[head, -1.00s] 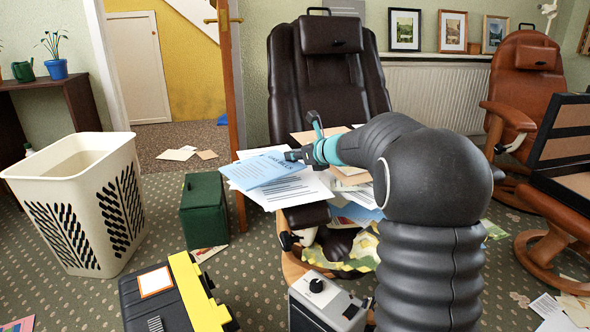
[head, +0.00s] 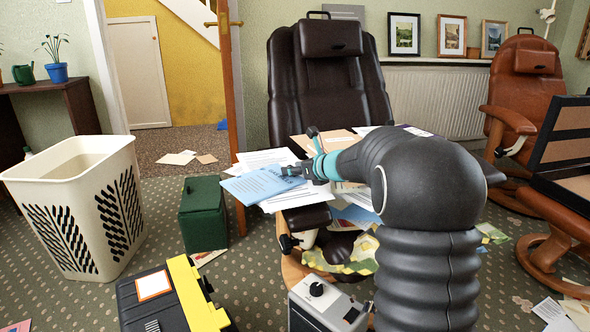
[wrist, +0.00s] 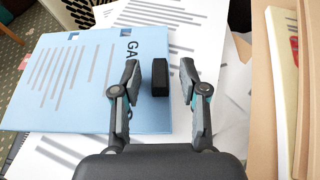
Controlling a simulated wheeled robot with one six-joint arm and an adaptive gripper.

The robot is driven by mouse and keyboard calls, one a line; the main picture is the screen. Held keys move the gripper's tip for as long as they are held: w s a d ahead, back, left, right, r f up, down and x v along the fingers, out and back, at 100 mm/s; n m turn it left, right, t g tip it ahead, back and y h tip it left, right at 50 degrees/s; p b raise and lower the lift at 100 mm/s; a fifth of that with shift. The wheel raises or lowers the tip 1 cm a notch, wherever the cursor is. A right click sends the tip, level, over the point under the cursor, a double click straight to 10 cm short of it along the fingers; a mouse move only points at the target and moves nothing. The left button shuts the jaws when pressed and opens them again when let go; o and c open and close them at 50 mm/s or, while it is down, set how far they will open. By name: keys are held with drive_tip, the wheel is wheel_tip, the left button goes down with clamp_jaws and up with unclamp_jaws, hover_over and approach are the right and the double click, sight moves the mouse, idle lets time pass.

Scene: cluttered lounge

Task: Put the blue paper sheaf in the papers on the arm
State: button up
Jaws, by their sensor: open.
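The blue paper sheaf (head: 262,186) lies on the left part of a spread of white papers (head: 270,158) in front of the dark recliner. In the wrist view the sheaf (wrist: 75,85) is flat, with dark print and a small black block (wrist: 160,78) at its right edge. My gripper (head: 290,170) is at the sheaf's right edge. In the wrist view my gripper (wrist: 160,75) is open, with its fingers apart on either side of the black block. I cannot tell whether the fingers touch the sheaf. What bears the papers is mostly hidden.
A cream laundry basket (head: 80,165) and a green box (head: 203,205) stand at left. A black and yellow case (head: 165,295) and a grey device (head: 325,300) are in front. A tan folder (head: 325,143) lies behind my gripper. The dark recliner (head: 330,85) stands behind.

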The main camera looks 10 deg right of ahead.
drive_tip(key=shift+r, duration=0.1)
drive_tip(key=shift+s+d+r, duration=0.1)
drive_tip(key=shift+s, duration=0.05)
drive_tip(key=p+v, duration=0.1)
drive_tip(key=v, duration=1)
drive_tip(key=shift+s+d, duration=0.2)
drive_tip(key=shift+s, duration=0.05)
drive_tip(key=s+a+f+n+g, duration=0.1)
drive_tip(key=s+a+n+g, duration=0.2)
drive_tip(key=s+a+n, duration=0.45)
drive_tip(key=s+a+f+n+g, duration=0.15)
drive_tip(key=s+a+n, duration=0.25)
drive_tip(key=s+n, duration=0.65)
drive_tip(key=s+d+f+n+g+h, duration=0.1)
drive_tip(key=s+f+n+h, duration=0.1)
drive_tip(key=s+n, duration=0.4)
drive_tip(key=s+d+f+n+g+h, duration=0.1)
drive_tip(key=s+n, duration=0.5)
drive_tip(key=s, duration=0.7)
drive_tip(key=d+f+h, duration=0.1)
drive_tip(key=f+h, duration=0.1)
drive_tip(key=h, duration=0.1)
drive_tip(key=shift+n, duration=0.3)
drive_tip(key=shift+s+d+r+p, duration=0.1)
drive_tip(key=shift+d+r+p, duration=0.05)
drive_tip(key=shift+p, duration=0.2)
